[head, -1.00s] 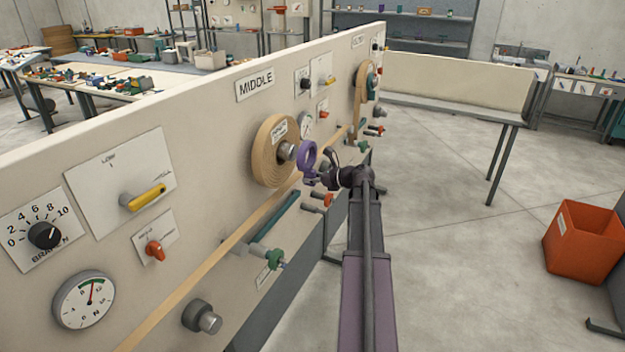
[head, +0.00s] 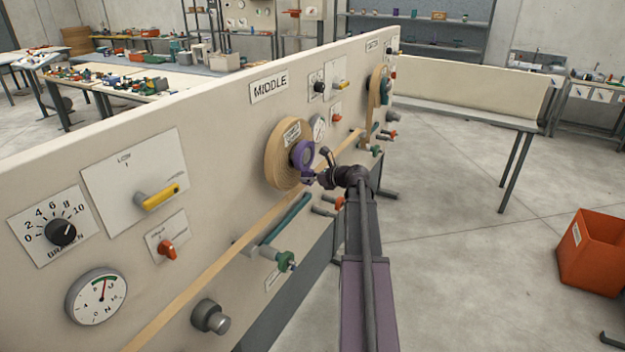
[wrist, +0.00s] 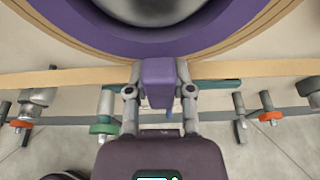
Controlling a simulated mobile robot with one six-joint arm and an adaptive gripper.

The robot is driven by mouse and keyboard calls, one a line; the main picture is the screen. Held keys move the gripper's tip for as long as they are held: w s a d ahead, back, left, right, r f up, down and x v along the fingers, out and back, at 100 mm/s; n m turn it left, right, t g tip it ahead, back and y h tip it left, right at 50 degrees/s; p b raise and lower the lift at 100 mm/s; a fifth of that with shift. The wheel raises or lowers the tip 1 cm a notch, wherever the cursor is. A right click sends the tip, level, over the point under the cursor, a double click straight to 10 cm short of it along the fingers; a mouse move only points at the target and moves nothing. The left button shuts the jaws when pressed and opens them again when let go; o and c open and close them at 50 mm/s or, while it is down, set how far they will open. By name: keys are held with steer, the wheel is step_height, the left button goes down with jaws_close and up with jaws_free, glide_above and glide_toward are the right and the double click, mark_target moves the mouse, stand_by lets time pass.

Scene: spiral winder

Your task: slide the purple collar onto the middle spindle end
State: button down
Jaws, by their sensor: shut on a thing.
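The purple collar (head: 304,154) is a ring with a tab, standing in front of the tan roll (head: 277,160) under the MIDDLE sign. My gripper (head: 314,180) is shut on the collar's tab, below the ring. In the wrist view the tab (wrist: 158,82) sits between the fingers, and the purple ring (wrist: 100,34) curves across the top. The grey middle spindle end (wrist: 152,8) shows inside the ring's opening, with the roll behind. The collar appears around the spindle end. How far along it sits, and whether it touches the roll, I cannot tell.
A tan strip (head: 235,250) runs along the panel below the roll. A green-knobbed lever (head: 285,260) and an orange-knobbed lever (head: 333,204) stick out below my gripper. An orange bin (head: 595,252) stands on the floor at right. The floor there is mostly clear.

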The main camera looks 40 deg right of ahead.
steer(key=shift+w+a, duration=0.2)
steer(key=shift+w, duration=0.3)
steer(key=shift+w+a, duration=0.2)
steer(key=shift+w, duration=0.3)
steer(key=shift+w+f, duration=0.15)
steer(key=shift+c, duration=2)
jaws_free()
steer(key=o, duration=0.4)
steer(key=s+d, duration=0.3)
steer(key=s, duration=0.4)
steer(key=shift+s, duration=0.2)
